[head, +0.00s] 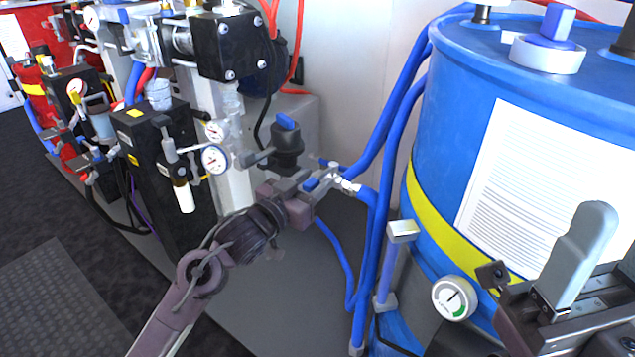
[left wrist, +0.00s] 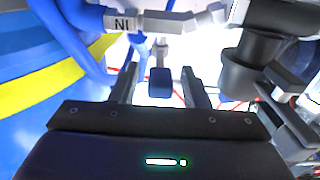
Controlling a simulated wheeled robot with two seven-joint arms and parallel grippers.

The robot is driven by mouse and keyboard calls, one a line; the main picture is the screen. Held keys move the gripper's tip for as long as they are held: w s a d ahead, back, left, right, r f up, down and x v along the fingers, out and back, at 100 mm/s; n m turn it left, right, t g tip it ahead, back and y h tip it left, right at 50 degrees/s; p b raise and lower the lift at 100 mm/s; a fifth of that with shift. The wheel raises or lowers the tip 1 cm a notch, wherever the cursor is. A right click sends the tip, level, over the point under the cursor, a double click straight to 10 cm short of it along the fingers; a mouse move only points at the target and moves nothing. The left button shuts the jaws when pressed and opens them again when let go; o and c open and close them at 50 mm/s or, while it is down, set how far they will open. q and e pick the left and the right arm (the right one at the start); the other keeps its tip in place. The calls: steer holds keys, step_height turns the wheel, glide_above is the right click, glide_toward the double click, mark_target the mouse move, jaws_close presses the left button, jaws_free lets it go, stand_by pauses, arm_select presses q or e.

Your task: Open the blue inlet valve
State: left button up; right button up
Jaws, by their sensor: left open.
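The blue inlet valve has a small blue handle (head: 311,184) on the pipe fittings left of the blue barrel. My left gripper (head: 305,181) is at this handle, reaching in from the lower left. In the left wrist view the blue handle (left wrist: 160,83) sits between the two fingers of my left gripper (left wrist: 159,72), with a visible gap on each side. The left gripper is open. My right gripper (head: 585,262) is partly in view at the lower right, in front of the barrel. Its jaw opening cannot be made out.
A blue barrel (head: 470,110) with a yellow band stands at the right. Blue hoses (head: 390,130) run beside it. A black valve body with a blue top knob (head: 287,122) is just above the left gripper. Gauges (head: 215,158) and a black box (head: 150,150) stand left.

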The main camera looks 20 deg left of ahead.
arm_select(q)
steer(key=shift+x, duration=0.8)
steer(key=shift+c, duration=0.4)
jaws_close()
